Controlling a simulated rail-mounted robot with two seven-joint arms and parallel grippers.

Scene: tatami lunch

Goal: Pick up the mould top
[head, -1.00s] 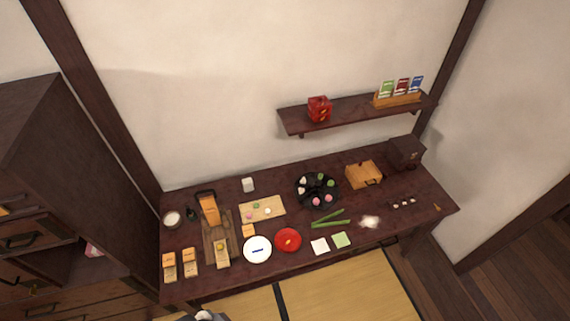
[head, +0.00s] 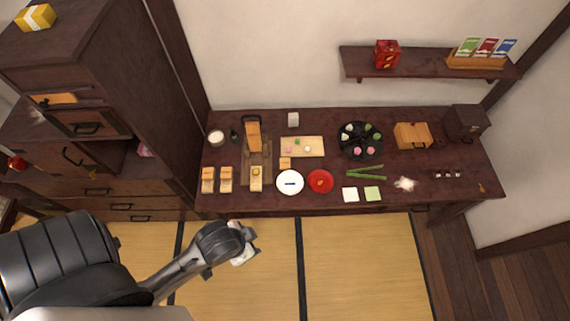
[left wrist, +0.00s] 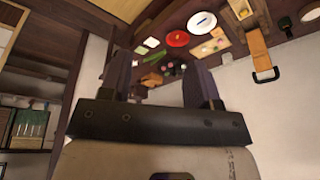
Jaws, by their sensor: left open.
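Several small pale wooden mould pieces stand at the front left of the dark table: two side by side, one left (head: 208,180) and one right (head: 226,180), and one with a yellow spot (head: 256,180) on a brown board (head: 247,169). A smaller wooden block (head: 285,163) lies right of them. I cannot tell which piece is the mould top. My left gripper (head: 250,242) is in front of the table, over the tatami, apart from all of them. In the left wrist view its two fingers (left wrist: 160,82) are spread with nothing between them. My right gripper is not in view.
Near the mould pieces are a white plate (head: 290,190), a red plate (head: 320,188), a light board (head: 314,152) with sweets and a tall wooden piece with a dark handle (head: 253,137). A dark cabinet (head: 118,90) borders the table's left. The tatami (head: 350,270) in front is clear.

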